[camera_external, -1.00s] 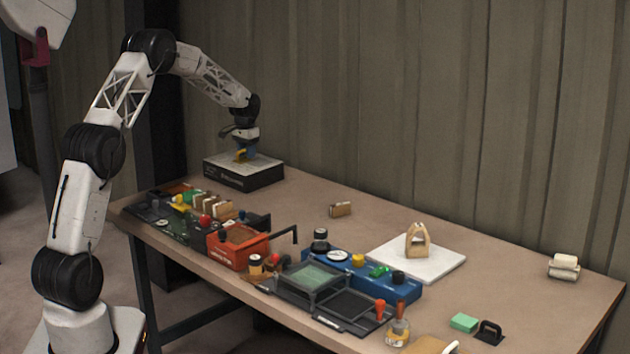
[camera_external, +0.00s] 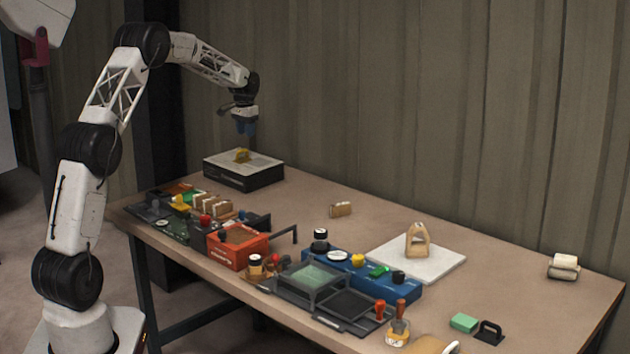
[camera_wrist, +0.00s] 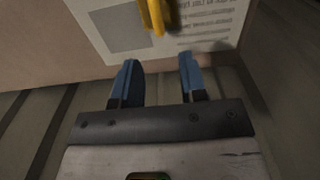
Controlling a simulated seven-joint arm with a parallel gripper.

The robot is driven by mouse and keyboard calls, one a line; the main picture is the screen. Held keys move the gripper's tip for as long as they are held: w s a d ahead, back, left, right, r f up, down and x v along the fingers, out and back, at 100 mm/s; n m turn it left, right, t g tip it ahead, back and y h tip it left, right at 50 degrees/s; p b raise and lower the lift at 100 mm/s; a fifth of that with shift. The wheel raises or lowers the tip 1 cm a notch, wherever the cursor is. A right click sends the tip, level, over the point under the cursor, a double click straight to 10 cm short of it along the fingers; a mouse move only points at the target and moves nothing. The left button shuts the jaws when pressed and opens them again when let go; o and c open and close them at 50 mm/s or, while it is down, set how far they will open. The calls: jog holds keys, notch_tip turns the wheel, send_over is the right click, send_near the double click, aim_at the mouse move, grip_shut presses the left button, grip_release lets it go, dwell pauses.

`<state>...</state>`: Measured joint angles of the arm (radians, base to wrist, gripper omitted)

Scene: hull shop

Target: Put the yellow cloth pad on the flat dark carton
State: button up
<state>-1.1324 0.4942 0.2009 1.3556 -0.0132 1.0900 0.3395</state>
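The yellow cloth pad (camera_external: 242,156) rests on top of the flat dark carton (camera_external: 255,179), which has dark sides and a pale printed top. The carton lies at the far left corner of the table. In the wrist view the yellow pad (camera_wrist: 154,16) shows at the top edge, on the carton's pale printed top (camera_wrist: 215,22), partly cut off by the frame. My gripper (camera_external: 246,130) is above the carton, clear of the pad. In the wrist view its two blue fingers (camera_wrist: 160,80) are apart with nothing between them.
A red box (camera_external: 238,247), a blue case (camera_external: 385,279) and several small items crowd the table's front. A white board (camera_external: 443,264) bears a wooden piece (camera_external: 417,241). A cream roll (camera_external: 564,267) lies far right. A corrugated wall (camera_external: 450,120) stands behind the table.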

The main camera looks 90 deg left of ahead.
jog(key=shift+r, duration=1.95)
